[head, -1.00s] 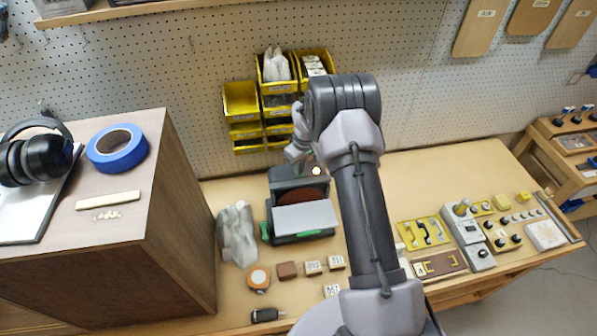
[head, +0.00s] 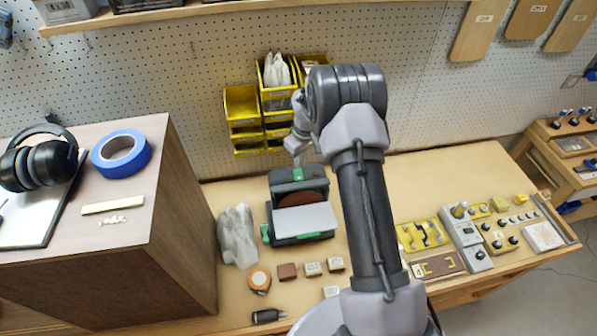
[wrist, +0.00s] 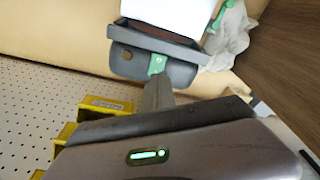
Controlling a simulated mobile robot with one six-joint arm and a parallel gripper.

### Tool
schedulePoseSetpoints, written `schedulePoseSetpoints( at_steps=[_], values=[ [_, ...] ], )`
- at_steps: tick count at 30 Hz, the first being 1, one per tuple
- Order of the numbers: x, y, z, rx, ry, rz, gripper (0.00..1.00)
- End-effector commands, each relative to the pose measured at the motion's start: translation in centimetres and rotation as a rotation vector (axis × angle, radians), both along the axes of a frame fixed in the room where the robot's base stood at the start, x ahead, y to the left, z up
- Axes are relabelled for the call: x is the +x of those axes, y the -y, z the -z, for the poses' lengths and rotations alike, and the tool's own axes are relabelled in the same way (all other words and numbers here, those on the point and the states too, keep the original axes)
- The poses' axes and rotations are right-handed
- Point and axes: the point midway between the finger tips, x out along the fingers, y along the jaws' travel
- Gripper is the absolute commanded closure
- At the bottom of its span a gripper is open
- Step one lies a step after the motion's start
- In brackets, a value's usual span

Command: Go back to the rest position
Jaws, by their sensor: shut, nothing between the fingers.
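My gripper (head: 298,160) hangs from my raised arm above the bench, just behind the dark grey sander-like machine (head: 302,238), partly hidden by my own wrist. In the wrist view, the narrow grey fingers of my gripper (wrist: 157,92) are together with nothing between them. The machine shows beyond them in the wrist view (wrist: 150,70), with its green tab close to the fingertips in the picture. I see no contact between fingers and machine.
Yellow bins (head: 240,104) hang on the pegboard beside my wrist. A tall wooden cabinet (head: 185,220) stands at left, bearing blue tape (head: 121,153) and ear muffs (head: 40,160). The back right bench is clear.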

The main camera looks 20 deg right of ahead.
Motion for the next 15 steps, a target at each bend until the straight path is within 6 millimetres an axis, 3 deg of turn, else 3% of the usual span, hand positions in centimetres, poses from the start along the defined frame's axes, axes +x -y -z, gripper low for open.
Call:
schedulePoseSetpoints(
  at_steps=[3, 15],
  values=[
    [-0.03, -0.01, -1.3, 0.001, -0.001, 0.0, 1.0],
    [-0.04, -0.04, -1.29, 0.0, 0.0, 0.001, 1.0]
  ],
)
